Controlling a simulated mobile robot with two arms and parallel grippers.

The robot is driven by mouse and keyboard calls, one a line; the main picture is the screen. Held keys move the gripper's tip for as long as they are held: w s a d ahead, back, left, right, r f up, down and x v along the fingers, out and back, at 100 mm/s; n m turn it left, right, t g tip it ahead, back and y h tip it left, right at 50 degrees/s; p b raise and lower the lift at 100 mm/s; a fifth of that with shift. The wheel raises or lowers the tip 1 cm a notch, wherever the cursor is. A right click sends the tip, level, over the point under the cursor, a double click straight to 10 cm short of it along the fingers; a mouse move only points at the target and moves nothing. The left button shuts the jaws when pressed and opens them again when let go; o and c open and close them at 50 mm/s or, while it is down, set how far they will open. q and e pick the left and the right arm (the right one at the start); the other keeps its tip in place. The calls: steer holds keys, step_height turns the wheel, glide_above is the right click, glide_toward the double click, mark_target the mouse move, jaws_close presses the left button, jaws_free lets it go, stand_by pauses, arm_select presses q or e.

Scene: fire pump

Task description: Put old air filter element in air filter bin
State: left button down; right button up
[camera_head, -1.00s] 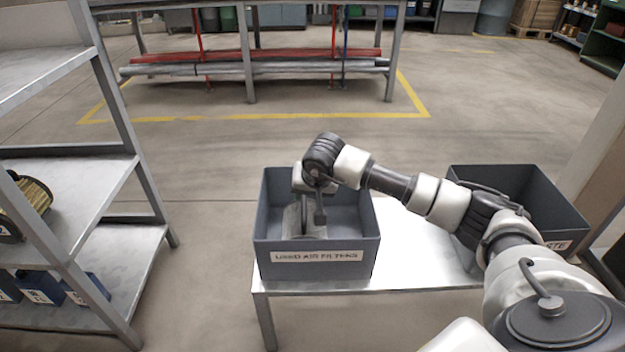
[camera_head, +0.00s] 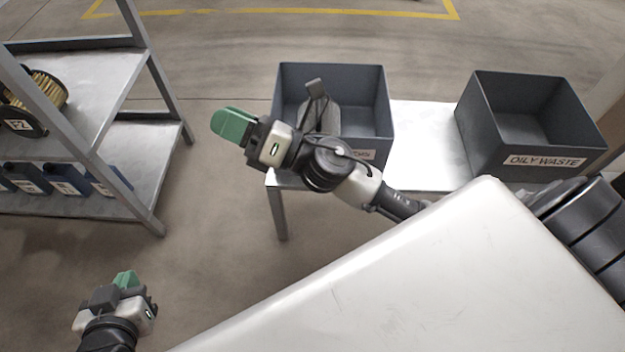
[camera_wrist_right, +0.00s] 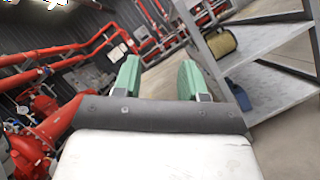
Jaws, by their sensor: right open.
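The used air filters bin (camera_head: 368,105) is a dark grey open box on the bench's left end; its label is partly covered by my right arm. A grey rounded object (camera_head: 320,117), which looks like the old air filter element, sits inside it, with a dark upright piece at its top. My right gripper (camera_head: 235,125) is outside the bin, to its left, pointing left. In the right wrist view (camera_wrist_right: 158,78) its green fingers are apart with nothing between them. My left gripper (camera_head: 125,282) is low at the lower left, far from the bin; its finger gap is unclear.
The oily waste bin (camera_head: 530,125) stands at the bench's right, apparently empty. The metal bench (camera_head: 425,145) is bare between the bins. A shelf rack (camera_head: 150,135) at the left holds a yellow pleated filter (camera_head: 45,90) and several blue containers (camera_head: 65,180). Open floor lies between rack and bench.

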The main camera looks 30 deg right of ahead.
steer(key=s+d+f+m+g+h, duration=0.1)
steer(key=s+d+f+m+h, duration=0.2)
steer(key=m, duration=0.8)
steer(key=s+d+f+m+g+h, duration=0.1)
steer(key=s+d+f+m+h, duration=0.1)
steer(key=f+m+h, duration=0.4)
steer(key=s+d+f+m+g+h, duration=0.1)
steer(key=s+d+f+m+h, duration=0.2)
steer(key=m, duration=1.4)
step_height(320, 180, down, 3)
steer(key=shift+s+d+r+g+h, duration=0.1)
steer(key=shift+s+d+g+h, duration=0.3)
steer(key=shift+s+h, duration=0.55)
